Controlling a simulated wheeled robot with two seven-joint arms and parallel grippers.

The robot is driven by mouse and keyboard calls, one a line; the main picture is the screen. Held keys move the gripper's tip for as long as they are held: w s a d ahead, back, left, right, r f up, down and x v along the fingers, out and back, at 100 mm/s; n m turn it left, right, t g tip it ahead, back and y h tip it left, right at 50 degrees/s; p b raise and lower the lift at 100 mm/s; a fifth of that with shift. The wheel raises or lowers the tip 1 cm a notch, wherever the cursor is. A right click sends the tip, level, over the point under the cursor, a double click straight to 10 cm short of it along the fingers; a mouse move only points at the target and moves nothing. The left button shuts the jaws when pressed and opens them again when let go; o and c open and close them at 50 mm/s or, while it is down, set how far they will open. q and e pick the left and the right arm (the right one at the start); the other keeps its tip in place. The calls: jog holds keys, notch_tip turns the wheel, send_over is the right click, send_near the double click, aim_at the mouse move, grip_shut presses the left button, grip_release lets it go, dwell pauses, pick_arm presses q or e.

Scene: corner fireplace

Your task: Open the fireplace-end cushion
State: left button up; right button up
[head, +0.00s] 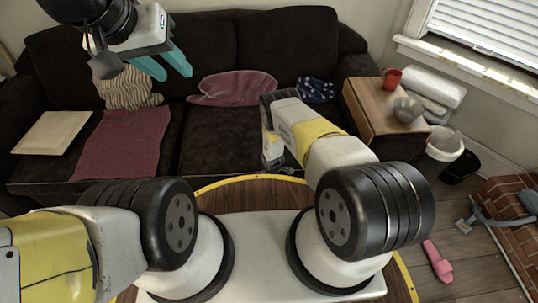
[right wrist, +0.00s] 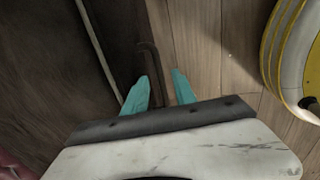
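The dark brown sofa (head: 190,40) stands ahead. Its right seat cushion (head: 222,140), the one toward the brick hearth, lies flat, and my right forearm covers part of it. My right gripper (right wrist: 160,90) is open at the sofa's front edge, pointing down beside the floor. A thin dark bent bar (right wrist: 150,68) shows between its teal fingertips; I cannot tell whether they touch it. In the head view my right wrist hides most of that gripper. My left gripper (head: 168,66) is raised at the upper left before the sofa back, fingers apart and empty.
A red cloth (head: 122,143) and a pale board (head: 50,132) lie on the left seats. A striped pillow (head: 128,88), pink pillow (head: 236,88) and blue pillow (head: 316,90) rest behind. A wooden side table (head: 372,110) and brick hearth (head: 510,215) are right. A pink slipper (head: 437,260) lies on the floor.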

grip_shut()
dwell(1.4)
